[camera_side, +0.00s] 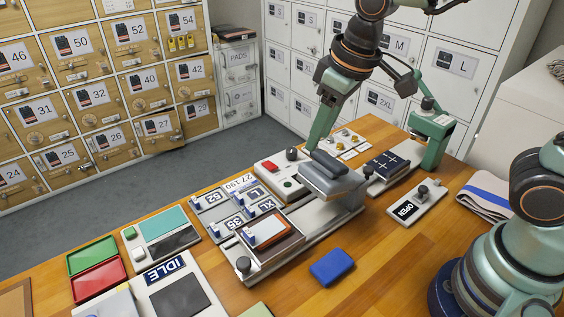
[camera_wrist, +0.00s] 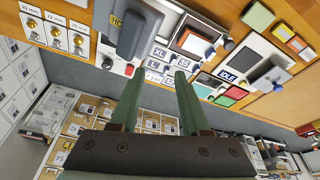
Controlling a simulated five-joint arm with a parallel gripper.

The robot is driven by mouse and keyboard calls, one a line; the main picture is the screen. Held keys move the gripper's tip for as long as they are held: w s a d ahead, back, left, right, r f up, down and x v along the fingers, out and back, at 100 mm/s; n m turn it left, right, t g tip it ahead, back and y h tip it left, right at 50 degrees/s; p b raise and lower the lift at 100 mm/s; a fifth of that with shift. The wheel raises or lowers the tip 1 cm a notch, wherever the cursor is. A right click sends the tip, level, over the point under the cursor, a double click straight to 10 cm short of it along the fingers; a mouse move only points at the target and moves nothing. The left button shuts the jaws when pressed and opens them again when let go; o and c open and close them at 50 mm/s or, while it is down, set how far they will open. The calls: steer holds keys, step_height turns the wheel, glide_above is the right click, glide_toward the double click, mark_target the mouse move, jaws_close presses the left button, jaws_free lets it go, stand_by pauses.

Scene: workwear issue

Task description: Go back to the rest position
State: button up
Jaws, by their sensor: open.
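In the side view, my gripper (camera_side: 315,144) points down above the work table, near the grey padded lever of the bench press (camera_side: 335,183). Its green finger slants down, and from this side I cannot tell how far its tip is from the press. In the wrist view, the two green fingers of my gripper (camera_wrist: 159,72) stand apart with nothing between them. The grey lever (camera_wrist: 132,35) shows beyond the left finger there. No marker of a rest position shows.
On the wooden table (camera_side: 383,262) stand a green stamping device (camera_side: 432,138), an OPEN plate (camera_side: 413,206), a blue pad (camera_side: 332,267), a folded cloth (camera_side: 488,195), red (camera_side: 99,283) and green (camera_side: 91,254) trays, and an IDLE panel (camera_side: 166,270). Lockers (camera_side: 455,95) line the back.

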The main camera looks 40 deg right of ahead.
steer(key=s+d+r+m+t, duration=0.1)
steer(key=s+d+m, duration=0.1)
steer(key=d, duration=0.3)
steer(key=s+d+r+m+t+h, duration=0.1)
steer(key=s+d, duration=0.1)
steer(key=d, duration=0.4)
steer(key=shift+s+m+t, duration=0.3)
steer(key=shift+s+m, duration=0.05)
steer(key=shift+m, duration=0.05)
stand_by(0.7)
